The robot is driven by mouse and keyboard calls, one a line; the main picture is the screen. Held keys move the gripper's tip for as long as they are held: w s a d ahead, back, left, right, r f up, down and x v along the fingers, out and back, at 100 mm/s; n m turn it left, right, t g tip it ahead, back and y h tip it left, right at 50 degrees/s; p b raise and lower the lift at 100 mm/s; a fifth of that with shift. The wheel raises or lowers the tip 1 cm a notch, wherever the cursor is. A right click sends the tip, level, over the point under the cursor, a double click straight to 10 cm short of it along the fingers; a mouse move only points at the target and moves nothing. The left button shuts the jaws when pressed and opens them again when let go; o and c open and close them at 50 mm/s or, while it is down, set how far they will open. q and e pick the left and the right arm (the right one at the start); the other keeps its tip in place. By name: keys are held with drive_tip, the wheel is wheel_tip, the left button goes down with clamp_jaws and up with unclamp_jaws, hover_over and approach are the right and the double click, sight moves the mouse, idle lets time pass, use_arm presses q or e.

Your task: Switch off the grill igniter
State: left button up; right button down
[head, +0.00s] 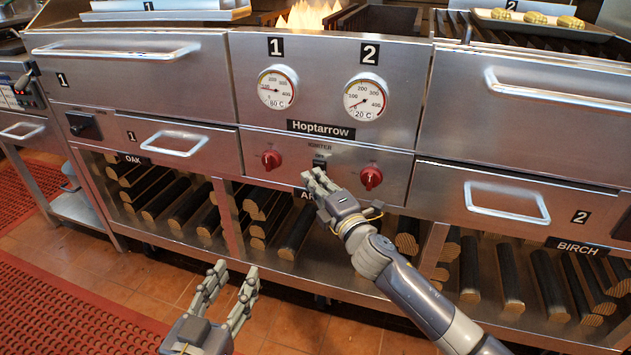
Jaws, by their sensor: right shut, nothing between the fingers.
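The igniter switch (319,162) is a small black switch under the IGNITER label, on the panel between two red knobs. My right gripper (314,173) is shut and empty, with its fingertips right at or just below the switch. I cannot tell whether they touch it, and they hide its lower part. The left red knob (271,160) and right red knob (371,178) stand either side. Flames (308,15) show at the top behind the panel. My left gripper (234,277) is open and empty, low in front of the grill, away from the panel.
Gauge 1 (277,87) and gauge 2 (365,97) sit above the switch. Drawer handles (172,144) and (507,201) stick out at both sides. Logs (298,232) fill the shelf below. A tray (540,27) with food lies at the top right. Floor is free at lower left.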

use_arm(q)
drive_tip(key=shift+r, duration=0.3)
use_arm(e)
drive_tip(key=shift+w, duration=0.2)
use_arm(q)
drive_tip(key=shift+f, duration=0.1)
drive_tip(key=s+a+f+g+y+p, duration=0.1)
drive_tip(key=s+a+f+g, duration=0.1)
drive_tip(key=f, duration=0.4)
drive_tip(key=s+a+f+g+y+p, duration=0.1)
drive_tip(key=s+f+g+p, duration=0.1)
drive_tip(key=s+f+g, duration=0.3)
drive_tip(key=shift+s+a+f+g, duration=0.3)
drive_tip(key=shift+f+g, duration=0.2)
drive_tip(key=shift+f, duration=0.25)
use_arm(e)
drive_tip(key=shift+w+d+r+m+g, duration=0.15)
drive_tip(key=shift+w+r+m+g, duration=0.05)
drive_tip(key=shift+w+m+g, duration=0.1)
